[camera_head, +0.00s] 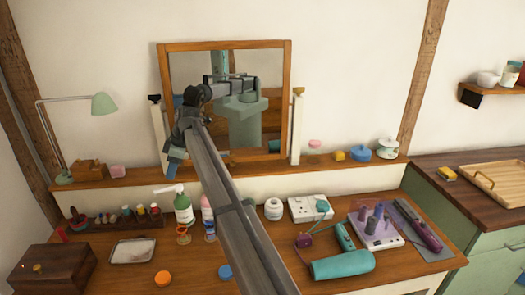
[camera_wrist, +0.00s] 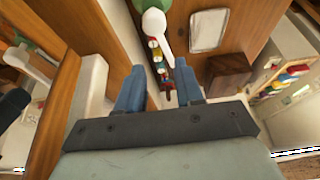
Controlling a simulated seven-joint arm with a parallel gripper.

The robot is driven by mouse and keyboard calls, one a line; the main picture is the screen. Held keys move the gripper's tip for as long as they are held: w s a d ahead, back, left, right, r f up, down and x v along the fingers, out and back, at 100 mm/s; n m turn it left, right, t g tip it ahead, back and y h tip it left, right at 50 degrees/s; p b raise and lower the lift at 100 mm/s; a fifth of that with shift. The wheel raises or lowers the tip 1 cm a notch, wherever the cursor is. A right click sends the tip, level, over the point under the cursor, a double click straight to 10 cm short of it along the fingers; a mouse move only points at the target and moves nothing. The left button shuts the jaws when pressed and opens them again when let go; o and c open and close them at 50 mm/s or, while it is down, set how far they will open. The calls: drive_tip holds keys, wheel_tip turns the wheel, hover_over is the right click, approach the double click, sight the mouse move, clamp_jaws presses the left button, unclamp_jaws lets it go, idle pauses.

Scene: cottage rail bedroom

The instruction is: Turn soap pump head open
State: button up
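The soap pump is a green bottle (camera_head: 184,210) with a white pump head (camera_head: 171,189), standing upright on the wooden dresser top. In the wrist view the white pump head (camera_wrist: 153,27) is near the top edge, its spout pointing down the picture, with part of the green bottle (camera_wrist: 140,6) beside it. My gripper (camera_wrist: 158,68) has two blue fingers spread apart with nothing held between them. In the head view my gripper (camera_head: 174,164) is above the bottle, in front of the mirror. The pump head lies beyond the fingertips, apart from them.
A wooden-framed mirror (camera_head: 276,45) stands behind on a ledge. A pink bottle (camera_head: 207,208) is right of the soap, a rack of small bottles (camera_head: 127,220) left. A metal tray (camera_head: 133,250) and wooden box (camera_head: 60,272) lie front left. A teal lamp (camera_head: 103,104) stands left.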

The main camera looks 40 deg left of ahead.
drive_tip(key=v, duration=0.9)
drive_tip(key=w+d+f+m, duration=0.1)
drive_tip(key=w+d+f, duration=0.1)
drive_tip(key=w+d, duration=0.7)
drive_tip(key=w+d+f+m+t, duration=0.1)
drive_tip(key=w+d+f+m, duration=0.1)
drive_tip(key=w+d, duration=0.7)
drive_tip(key=shift+w+f, duration=0.4)
drive_tip(key=shift+w, duration=1.55)
drive_tip(key=shift+d, duration=0.15)
